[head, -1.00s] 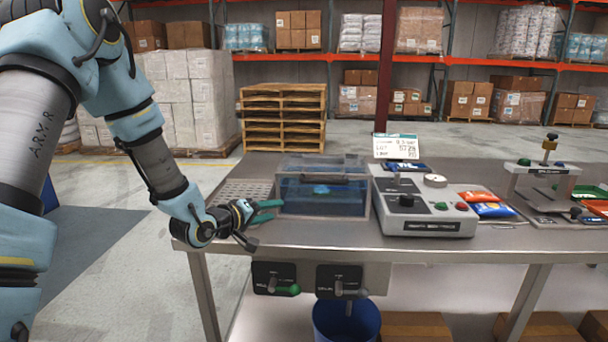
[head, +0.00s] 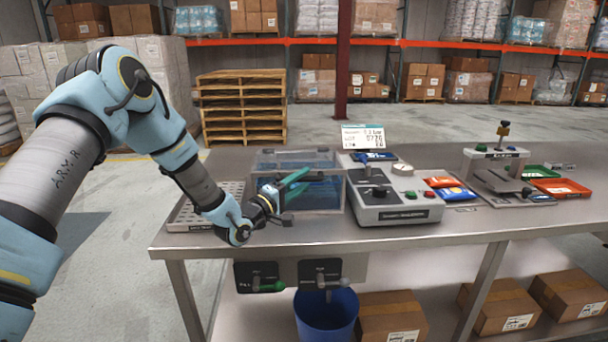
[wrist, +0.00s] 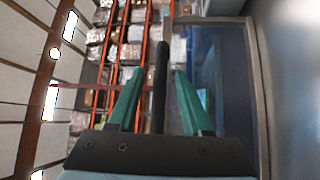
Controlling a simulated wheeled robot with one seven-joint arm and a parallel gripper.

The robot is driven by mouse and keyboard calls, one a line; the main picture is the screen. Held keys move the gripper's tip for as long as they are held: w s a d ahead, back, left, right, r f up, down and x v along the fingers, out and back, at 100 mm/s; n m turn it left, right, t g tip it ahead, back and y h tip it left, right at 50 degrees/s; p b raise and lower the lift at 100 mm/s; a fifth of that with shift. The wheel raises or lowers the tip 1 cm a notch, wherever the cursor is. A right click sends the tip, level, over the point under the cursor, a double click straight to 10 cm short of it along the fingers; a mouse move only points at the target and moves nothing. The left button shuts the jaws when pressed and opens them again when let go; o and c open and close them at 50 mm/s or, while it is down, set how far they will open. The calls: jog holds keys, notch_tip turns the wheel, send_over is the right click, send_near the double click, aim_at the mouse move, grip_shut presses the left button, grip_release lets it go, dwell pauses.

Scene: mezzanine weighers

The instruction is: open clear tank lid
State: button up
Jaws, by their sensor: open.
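The clear tank (head: 330,199) stands on the steel bench with blue liquid inside, and its side fills the right of the wrist view (wrist: 225,90). Its clear lid (head: 290,158) appears shut. My gripper (head: 305,176) is at the tank's upper front edge, its green fingers open and pointing across the front. In the wrist view my gripper (wrist: 159,72) has a dark bar, apparently the lid handle (wrist: 162,85), between its spread fingers. A gap shows on both sides of the bar. In the head view the fingers hide most of the handle.
A grey control box (head: 390,203) stands close right of the tank, with a label sign (head: 363,136) behind. A perforated tray (head: 190,212) lies to the left.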

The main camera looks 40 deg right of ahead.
jog(key=shift+d+r, duration=0.1)
jog(key=shift+d, duration=0.6)
grip_shut()
dwell(1.0)
